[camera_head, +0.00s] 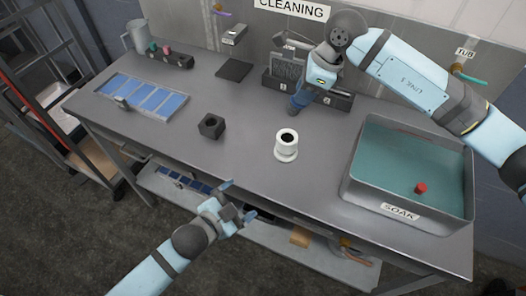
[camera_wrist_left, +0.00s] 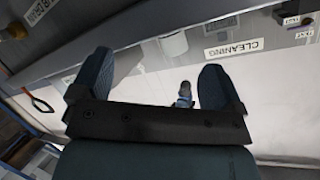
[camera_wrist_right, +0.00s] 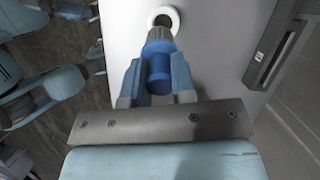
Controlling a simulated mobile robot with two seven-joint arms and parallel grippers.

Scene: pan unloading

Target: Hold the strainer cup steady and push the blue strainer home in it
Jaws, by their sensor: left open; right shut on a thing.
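The white strainer cup (camera_head: 286,149) stands upright on the grey bench, its dark opening facing up. It also shows in the right wrist view (camera_wrist_right: 174,14), just past the held strainer. My right gripper (camera_head: 299,99) is shut on the blue strainer (camera_wrist_right: 158,72), whose grey end (camera_wrist_right: 158,46) points toward the cup. The strainer is behind the cup in the head view and apart from it. My left gripper (camera_head: 238,205) is open and empty at the bench's front edge, in front of and left of the cup, not touching it.
A SOAK tub (camera_head: 350,186) with teal liquid and a red piece (camera_head: 420,188) is at the right. A black block (camera_head: 211,126) stands left of the cup. A tray of blue panels (camera_head: 143,97) lies farther left. A black bin (camera_head: 335,99) stands behind the strainer.

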